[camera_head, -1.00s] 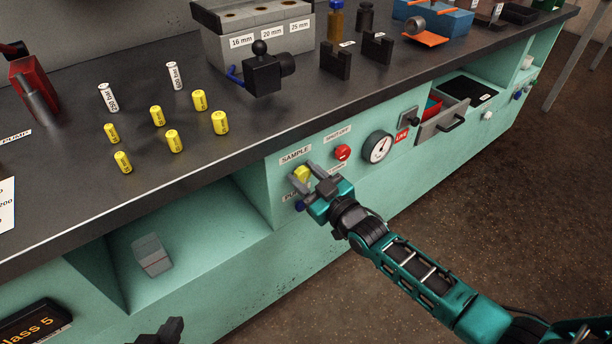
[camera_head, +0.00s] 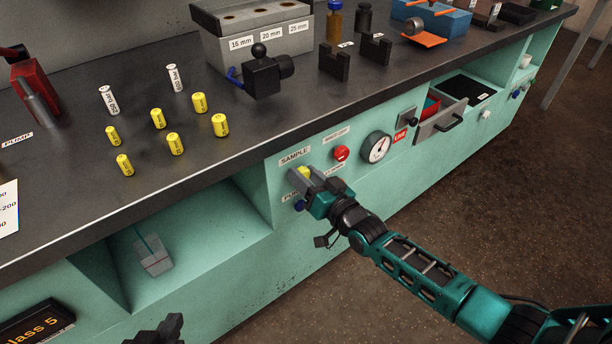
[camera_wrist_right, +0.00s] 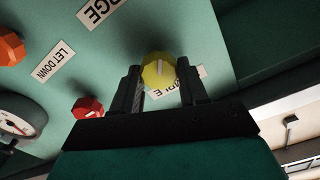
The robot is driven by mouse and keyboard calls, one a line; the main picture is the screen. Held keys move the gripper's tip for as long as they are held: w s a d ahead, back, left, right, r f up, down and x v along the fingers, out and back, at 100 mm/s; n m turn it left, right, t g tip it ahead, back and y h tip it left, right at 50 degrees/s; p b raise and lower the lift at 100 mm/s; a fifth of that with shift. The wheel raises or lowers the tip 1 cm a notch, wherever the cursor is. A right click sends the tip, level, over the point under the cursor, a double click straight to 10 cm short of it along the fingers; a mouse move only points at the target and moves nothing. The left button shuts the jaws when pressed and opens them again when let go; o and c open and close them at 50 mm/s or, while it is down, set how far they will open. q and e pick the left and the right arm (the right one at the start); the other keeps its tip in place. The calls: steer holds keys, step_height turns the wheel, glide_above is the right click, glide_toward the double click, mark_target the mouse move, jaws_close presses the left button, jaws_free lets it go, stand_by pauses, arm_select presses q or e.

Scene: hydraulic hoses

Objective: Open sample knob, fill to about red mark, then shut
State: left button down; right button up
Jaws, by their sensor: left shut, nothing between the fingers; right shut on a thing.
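The yellow sample knob (camera_head: 305,172) is on the teal front panel under the SAMPLE label (camera_head: 294,157). It also shows in the right wrist view (camera_wrist_right: 158,70), with a pale line on its face. My right gripper (camera_head: 308,178) is shut on it, one finger on each side. A clear sample container (camera_head: 154,262) stands in the open recess below the bench top. My left gripper (camera_head: 165,332) is shut and empty at the bottom edge.
A red knob (camera_head: 341,153), a pressure gauge (camera_head: 377,147) and a blue knob (camera_head: 299,205) are close to my right gripper on the panel. An open drawer (camera_head: 442,122) juts out further right. Several yellow cylinders (camera_head: 157,118) stand on the bench.

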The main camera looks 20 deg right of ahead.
steer(key=shift+m, duration=0.4)
steer(key=o, duration=1.1)
steer(key=shift+c, duration=0.2)
steer(key=p+v, duration=0.2)
steer(key=v, duration=1.1)
